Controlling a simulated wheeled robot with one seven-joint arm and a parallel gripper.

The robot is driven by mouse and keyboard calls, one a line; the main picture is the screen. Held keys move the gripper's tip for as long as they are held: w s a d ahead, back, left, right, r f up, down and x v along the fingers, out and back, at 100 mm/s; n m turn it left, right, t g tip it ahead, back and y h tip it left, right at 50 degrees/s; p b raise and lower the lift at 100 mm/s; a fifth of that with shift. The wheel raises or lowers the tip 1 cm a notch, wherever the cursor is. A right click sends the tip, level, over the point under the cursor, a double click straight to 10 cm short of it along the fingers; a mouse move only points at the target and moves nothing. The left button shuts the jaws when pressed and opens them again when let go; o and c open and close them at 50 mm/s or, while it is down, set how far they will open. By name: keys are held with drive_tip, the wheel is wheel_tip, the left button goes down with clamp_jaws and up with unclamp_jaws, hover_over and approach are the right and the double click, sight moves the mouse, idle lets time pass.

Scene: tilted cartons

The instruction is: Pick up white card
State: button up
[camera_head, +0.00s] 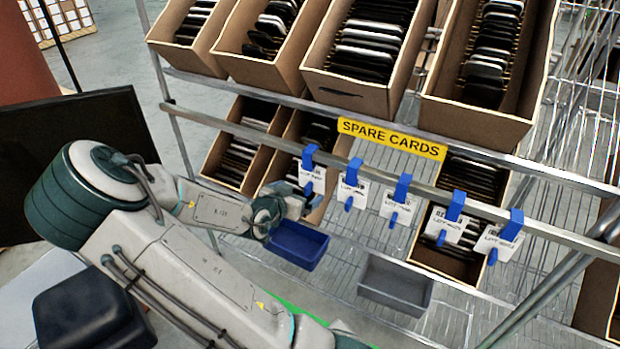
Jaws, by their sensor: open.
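Several white cards with black print hang in a row from blue clips on the metal rail under the yellow "SPARE CARDS" sign. The leftmost white card (315,180) hangs right above my gripper, and others hang to its right: a second (346,192), a third (395,206), a fourth (447,228) and the rightmost (494,241). My gripper (308,203) is open at the lower edge of the leftmost card. I cannot tell whether it touches the card. The fingers are small and partly blend with the carton behind.
A blue bin (297,262) sits just below my gripper, and a grey bin (396,299) stands right of it. Tilted cartons of dark and white cards fill the shelves above and behind the rail (400,178). A dark panel (75,140) stands at left.

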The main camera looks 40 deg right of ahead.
sight(306, 190)
drive_tip(key=shift+f+b+x, duration=0.2)
drive_tip(key=shift+x, duration=1.3)
drive_tip(key=shift+f+b+x, duration=0.15)
drive_tip(key=shift+f+x, duration=0.05)
drive_tip(key=shift+x, duration=1.35)
drive_tip(key=shift+s+a, duration=0.1)
drive_tip(key=shift+s, duration=0.05)
drive_tip(key=shift+c, duration=0.3)
drive_tip(key=c, duration=1.2)
